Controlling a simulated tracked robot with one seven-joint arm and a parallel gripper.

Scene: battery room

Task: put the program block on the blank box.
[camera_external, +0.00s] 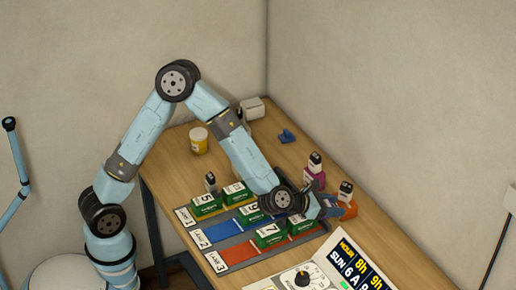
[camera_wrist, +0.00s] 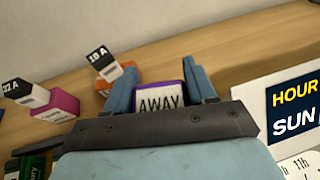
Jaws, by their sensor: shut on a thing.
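The program block (camera_wrist: 161,100) is purple with a white face reading AWAY in the wrist view. My gripper (camera_wrist: 162,88) is shut on it, with one blue finger on each side. In the external view my gripper (camera_external: 328,206) is low over the right side of the table, close to the orange block. I cannot tell whether the program block touches the table. The program panel (camera_external: 322,268), with a dial and a dark HOUR / SUN display, stands at the table's front right. I cannot make out the blank box; part of the panel is cut off.
An orange block (camera_external: 349,210) and a magenta block (camera_external: 314,182), each with a labelled fuse on top, stand near my gripper. Several green blocks sit on the lane strips (camera_external: 205,236). A yellow jar (camera_external: 199,141) and a blue item (camera_external: 287,136) stand at the back.

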